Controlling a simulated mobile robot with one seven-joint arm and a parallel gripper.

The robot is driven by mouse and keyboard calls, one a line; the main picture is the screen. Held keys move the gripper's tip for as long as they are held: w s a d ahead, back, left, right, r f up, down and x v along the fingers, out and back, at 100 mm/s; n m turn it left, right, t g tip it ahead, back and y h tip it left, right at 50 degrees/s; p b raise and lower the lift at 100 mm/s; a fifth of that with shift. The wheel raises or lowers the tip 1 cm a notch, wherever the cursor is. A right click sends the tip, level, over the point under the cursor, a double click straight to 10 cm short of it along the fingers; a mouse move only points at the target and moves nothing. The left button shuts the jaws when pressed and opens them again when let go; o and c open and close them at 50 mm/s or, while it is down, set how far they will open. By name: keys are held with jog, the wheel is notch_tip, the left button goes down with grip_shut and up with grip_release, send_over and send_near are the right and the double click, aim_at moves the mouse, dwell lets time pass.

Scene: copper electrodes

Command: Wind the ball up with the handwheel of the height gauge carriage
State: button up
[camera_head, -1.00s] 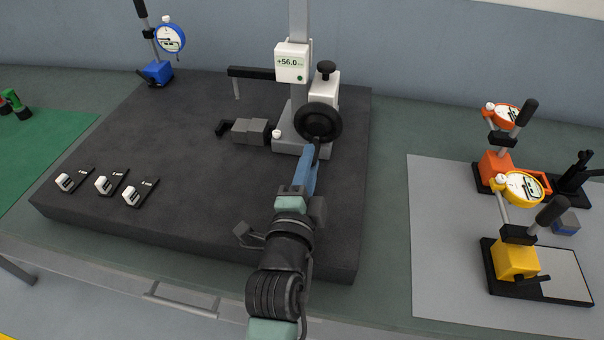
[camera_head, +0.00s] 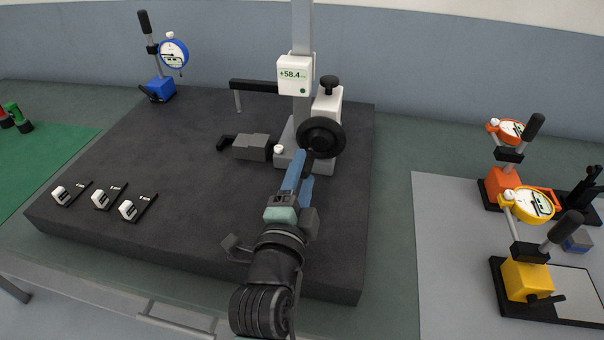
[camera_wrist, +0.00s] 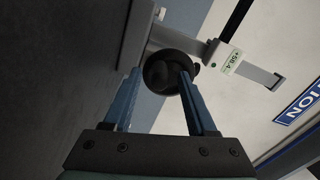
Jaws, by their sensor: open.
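The height gauge stands on the dark surface plate, its pale column (camera_head: 302,25) rising out of the picture. Its white carriage display (camera_head: 295,75) reads about +58.4. A dark arm (camera_head: 253,86) reaches left with a thin stylus (camera_head: 238,102) pointing down; the ball at its tip is too small to make out. The black round handwheel (camera_head: 321,138) is on the gauge's front right. My gripper (camera_head: 307,156) is open, its blue fingers at the wheel's lower left. In the wrist view the handwheel (camera_wrist: 165,68) lies between and beyond the fingertips, the right one overlapping it. Contact cannot be told.
A grey block (camera_head: 251,147) with a dark hooked end lies left of the gauge base on the plate (camera_head: 190,190). Several small white-and-black pieces (camera_head: 102,197) lie front left. A blue dial stand (camera_head: 161,88) is back left; orange (camera_head: 499,184) and yellow (camera_head: 527,280) stands are right.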

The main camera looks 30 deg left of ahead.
jog(key=shift+v, duration=3)
jog(key=shift+s, duration=0.1)
jog(key=v, duration=1.2)
jog(key=shift+s, duration=0.35)
jog(key=shift+d+r, duration=0.1)
jog(key=shift+d, duration=0.05)
